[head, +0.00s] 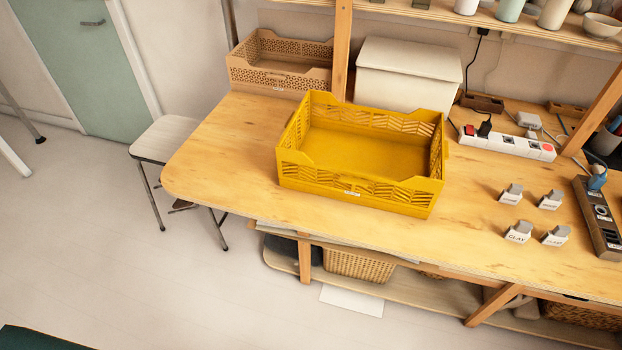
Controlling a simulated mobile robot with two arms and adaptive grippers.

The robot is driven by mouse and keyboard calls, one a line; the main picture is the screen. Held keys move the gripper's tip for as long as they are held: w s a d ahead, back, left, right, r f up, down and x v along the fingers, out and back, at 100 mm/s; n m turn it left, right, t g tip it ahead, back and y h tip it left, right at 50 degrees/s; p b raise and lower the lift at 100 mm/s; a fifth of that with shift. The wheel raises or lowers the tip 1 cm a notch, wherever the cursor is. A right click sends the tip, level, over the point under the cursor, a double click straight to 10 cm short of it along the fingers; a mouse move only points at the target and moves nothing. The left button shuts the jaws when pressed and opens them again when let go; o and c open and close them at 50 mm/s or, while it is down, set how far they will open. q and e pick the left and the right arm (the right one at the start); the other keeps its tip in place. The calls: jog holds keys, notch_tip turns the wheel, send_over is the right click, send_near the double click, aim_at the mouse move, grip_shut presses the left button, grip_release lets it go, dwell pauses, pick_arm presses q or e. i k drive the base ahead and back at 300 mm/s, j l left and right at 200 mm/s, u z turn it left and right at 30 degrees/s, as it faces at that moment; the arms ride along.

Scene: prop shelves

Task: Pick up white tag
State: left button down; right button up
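Several small white tags with grey clip-like tops stand on the wooden table at the right. The back pair is a left tag (509,197) and a right tag (548,203). The front pair is a left tag (517,236) and a right tag (555,239). Dark lettering shows on them; the front two seem to read "CLAY", and the back lettering is too small to read. They stand apart from one another. Neither of my grippers is in view.
An empty yellow crate (432,198) stands mid-table. A white power strip (505,142) lies behind the tags, and a dark socket block (597,215) lies to their right. A beige crate (278,82) and white box (408,88) stand behind. The table's left end is clear.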

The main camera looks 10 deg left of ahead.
aim_at(520, 232)
jog(key=z, duration=1.2)
